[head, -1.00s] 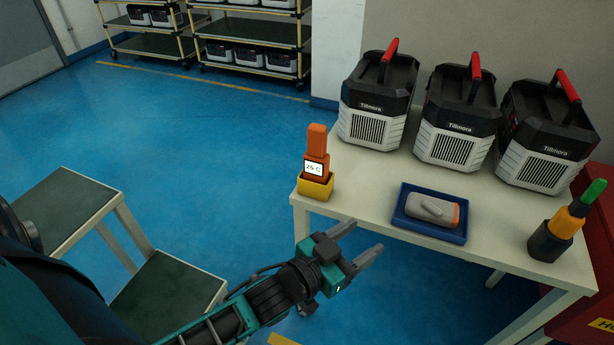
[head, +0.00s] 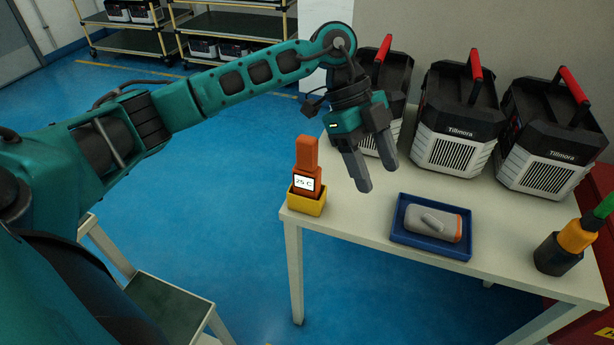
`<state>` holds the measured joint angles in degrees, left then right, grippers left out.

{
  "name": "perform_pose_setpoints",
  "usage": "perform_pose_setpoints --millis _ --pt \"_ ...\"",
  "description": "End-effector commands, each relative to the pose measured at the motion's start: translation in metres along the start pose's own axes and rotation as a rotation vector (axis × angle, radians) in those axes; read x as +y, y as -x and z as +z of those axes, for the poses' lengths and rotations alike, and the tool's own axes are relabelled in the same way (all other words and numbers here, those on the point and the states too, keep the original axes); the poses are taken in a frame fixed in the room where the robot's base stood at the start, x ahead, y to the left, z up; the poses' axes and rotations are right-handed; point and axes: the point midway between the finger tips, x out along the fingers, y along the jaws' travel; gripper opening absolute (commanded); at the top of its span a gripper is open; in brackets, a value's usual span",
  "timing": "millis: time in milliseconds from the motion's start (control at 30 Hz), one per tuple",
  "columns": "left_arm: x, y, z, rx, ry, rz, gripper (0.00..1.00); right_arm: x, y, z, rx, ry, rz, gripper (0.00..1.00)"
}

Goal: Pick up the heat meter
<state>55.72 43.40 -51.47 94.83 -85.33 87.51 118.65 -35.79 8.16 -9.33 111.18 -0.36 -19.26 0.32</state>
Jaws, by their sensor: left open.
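The heat meter (head: 306,168) is orange with a small white screen reading about 25 C. It stands upright in a yellow holder (head: 306,203) at the left end of the white table. My left gripper (head: 377,178) is open and empty, with its fingers pointing down above the table, to the right of the heat meter and apart from it. Its arm comes in from the left and passes behind and above the meter in the picture. My right gripper is not in view.
A blue tray (head: 397,234) with a grey and orange device (head: 433,223) lies right of the gripper. Several black and white Tillmora units (head: 459,120) with red handles stand along the back. A dark holder (head: 553,256) with an orange and green tool stands at the right.

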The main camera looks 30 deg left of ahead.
Motion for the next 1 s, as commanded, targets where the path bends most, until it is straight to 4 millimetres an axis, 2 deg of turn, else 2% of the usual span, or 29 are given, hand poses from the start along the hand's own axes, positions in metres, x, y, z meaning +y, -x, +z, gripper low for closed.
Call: perform_pose_setpoints --millis 33,100,200,300,400,467,800,1000 --pt "-0.004 0.023 0.019 -0.115 0.069 -0.012 0.62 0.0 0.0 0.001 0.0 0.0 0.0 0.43" --pt "-0.004 0.05 0.043 -0.259 0.178 -0.027 0.62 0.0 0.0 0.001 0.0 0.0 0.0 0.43" --pt "-0.002 0.085 0.068 -0.414 0.314 -0.061 0.62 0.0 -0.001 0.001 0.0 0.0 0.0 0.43" --pt "0.001 0.11 0.082 -0.511 0.413 -0.092 0.62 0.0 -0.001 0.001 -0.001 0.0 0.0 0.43" --pt "0.003 0.12 0.09 -0.558 0.464 -0.107 0.62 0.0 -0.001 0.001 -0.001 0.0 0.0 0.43" --pt "0.004 0.118 0.095 -0.569 0.478 -0.11 0.62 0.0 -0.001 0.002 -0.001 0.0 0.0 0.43" --pt "0.006 0.069 0.127 -0.569 0.477 -0.109 0.62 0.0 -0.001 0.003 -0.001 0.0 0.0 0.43" --pt "0.006 0.058 0.135 -0.567 0.476 -0.111 0.62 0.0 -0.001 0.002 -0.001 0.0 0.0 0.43"
